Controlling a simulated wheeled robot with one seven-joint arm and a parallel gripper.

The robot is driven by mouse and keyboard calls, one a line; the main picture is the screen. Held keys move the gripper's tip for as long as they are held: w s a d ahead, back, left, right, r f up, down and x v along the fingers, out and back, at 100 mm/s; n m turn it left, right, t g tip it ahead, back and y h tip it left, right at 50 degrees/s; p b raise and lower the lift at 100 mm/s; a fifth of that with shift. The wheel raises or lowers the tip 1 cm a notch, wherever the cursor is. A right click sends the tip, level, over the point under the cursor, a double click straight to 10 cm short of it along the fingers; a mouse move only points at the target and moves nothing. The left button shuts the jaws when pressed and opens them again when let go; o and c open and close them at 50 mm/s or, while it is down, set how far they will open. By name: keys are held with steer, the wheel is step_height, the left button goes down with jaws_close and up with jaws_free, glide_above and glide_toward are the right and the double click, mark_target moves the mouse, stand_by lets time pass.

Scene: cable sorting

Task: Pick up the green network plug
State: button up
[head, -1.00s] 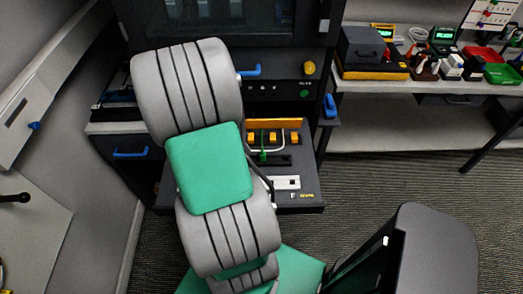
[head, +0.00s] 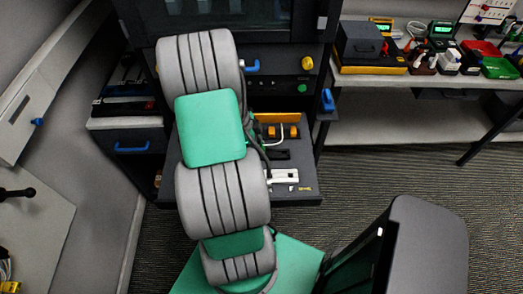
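My own grey and green arm reaches over the dark pull-out shelf (head: 300,195) of the equipment cabinet and covers its left and middle part. My gripper is hidden behind the arm, so its fingers do not show. A small bit of green (head: 251,119) shows at the arm's right edge, by the orange and white parts on the shelf. I cannot tell whether it is the green network plug or its cable. The rest of the plug is hidden by my arm.
Orange blocks (head: 292,131) and a white socket piece (head: 283,176) lie on the shelf's right part. Blue handles (head: 328,100) stick out from the cabinet. A bench (head: 430,83) with boxes and trays stands at the right. Carpet is clear below it.

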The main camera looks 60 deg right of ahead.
jaws_close()
stand_by(0.4)
steer(key=shift+r+b, duration=0.4)
steer(key=shift+r, duration=0.2)
steer(key=s+a+r, duration=0.3)
steer(key=a+r, duration=0.3)
steer(key=r, duration=0.1)
steer(key=s+a+r, duration=0.3)
steer(key=a+r, duration=0.3)
steer(key=r, duration=0.2)
steer(key=shift+s+a+r, duration=0.2)
steer(key=shift+s+a, duration=0.05)
